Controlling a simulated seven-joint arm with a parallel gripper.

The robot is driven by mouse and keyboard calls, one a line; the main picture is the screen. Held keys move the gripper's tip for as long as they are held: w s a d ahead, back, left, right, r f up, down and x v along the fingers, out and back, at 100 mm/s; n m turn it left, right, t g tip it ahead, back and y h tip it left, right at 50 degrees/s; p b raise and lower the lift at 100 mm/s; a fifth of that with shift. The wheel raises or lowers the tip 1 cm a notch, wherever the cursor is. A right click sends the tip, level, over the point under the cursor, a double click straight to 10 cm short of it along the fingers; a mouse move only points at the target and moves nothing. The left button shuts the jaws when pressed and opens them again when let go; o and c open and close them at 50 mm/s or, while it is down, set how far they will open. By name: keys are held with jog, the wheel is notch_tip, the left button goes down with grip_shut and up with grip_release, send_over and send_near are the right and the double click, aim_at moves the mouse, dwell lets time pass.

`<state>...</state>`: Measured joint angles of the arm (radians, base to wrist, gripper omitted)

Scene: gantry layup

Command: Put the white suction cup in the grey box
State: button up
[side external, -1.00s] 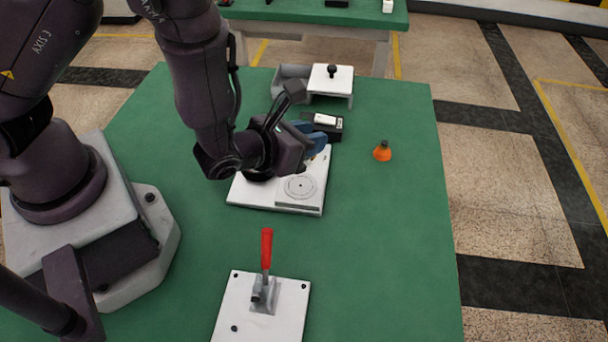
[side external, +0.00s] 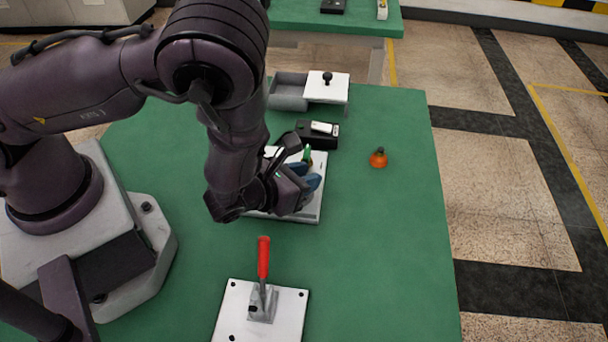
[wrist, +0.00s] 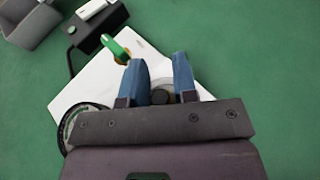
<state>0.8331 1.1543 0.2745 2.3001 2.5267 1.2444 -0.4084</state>
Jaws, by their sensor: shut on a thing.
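My gripper (wrist: 160,85) is low over a white plate (wrist: 90,85). Between its blue fingers is a dark stem with a pale round part around it, which appears to be the white suction cup (wrist: 160,96). The fingers hide most of it, and I cannot tell whether it touches the plate. In the side view my gripper (side external: 308,190) covers this spot. The grey box (side external: 288,92) stands at the back of the green table, its left part open. A white lid with a black knob (side external: 327,88) is at its right. The box also shows in the wrist view (wrist: 38,25).
A black device with a white top (side external: 318,133) stands between plate and box. A green upright part (wrist: 116,48) rises from the plate. An orange suction cup (side external: 378,159) stands to the right. A red-handled clamp (side external: 263,270) is in front.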

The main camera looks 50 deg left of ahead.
jog(key=shift+f, duration=0.15)
jog(key=o, duration=0.9)
jog(key=shift+s, duration=0.1)
